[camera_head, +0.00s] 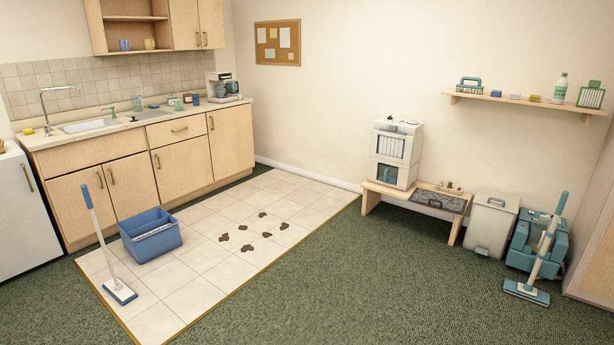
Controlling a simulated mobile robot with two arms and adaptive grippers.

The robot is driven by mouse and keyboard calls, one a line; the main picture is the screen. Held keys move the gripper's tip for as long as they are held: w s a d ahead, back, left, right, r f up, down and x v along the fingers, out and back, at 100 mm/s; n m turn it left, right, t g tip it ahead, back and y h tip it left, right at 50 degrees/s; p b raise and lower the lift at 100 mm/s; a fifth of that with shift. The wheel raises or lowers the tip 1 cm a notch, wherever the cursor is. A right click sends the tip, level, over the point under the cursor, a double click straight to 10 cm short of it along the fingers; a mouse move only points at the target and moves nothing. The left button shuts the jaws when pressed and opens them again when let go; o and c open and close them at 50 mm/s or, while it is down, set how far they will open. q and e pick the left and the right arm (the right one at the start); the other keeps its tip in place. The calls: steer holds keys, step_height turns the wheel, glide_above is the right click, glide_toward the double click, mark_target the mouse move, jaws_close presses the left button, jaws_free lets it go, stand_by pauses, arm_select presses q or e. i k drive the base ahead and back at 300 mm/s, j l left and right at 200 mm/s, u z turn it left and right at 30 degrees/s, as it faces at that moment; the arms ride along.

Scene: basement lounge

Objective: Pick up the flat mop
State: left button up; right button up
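A flat mop (119,291) stands at the left on the tiled floor, its flat blue-and-white head on the tiles near the front-left edge. Its pale pole leans up to the left and ends in a blue grip, in front of the wooden cabinets. A second long-handled tool (527,292), with a flat teal head and blue grip, stands at the far right on the carpet in front of a teal machine. Neither of my grippers shows in the head view.
A blue bucket (150,236) stands on the tiles just right of the mop. Several dark stains (247,248) mark the tiles. A low bench (371,197) and a grey bin (490,224) stand along the right wall. The green carpet (360,290) is clear in front.

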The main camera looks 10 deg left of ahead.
mark_target(123, 294)
steer(key=i+u, duration=0.25)
steer(key=i, duration=0.2)
steer(key=i+l+u, duration=0.1)
steer(key=i+u, duration=0.2)
steer(key=i, duration=0.2)
steer(key=i+l+u, duration=0.25)
steer(key=i, duration=0.2)
steer(key=i+j+u, duration=0.35)
steer(key=i, duration=0.55)
steer(key=i+l+u, duration=0.1)
steer(key=i+u, duration=0.3)
steer(key=i, duration=1.1)
steer(key=l+z, duration=0.05)
steer(key=l, duration=0.05)
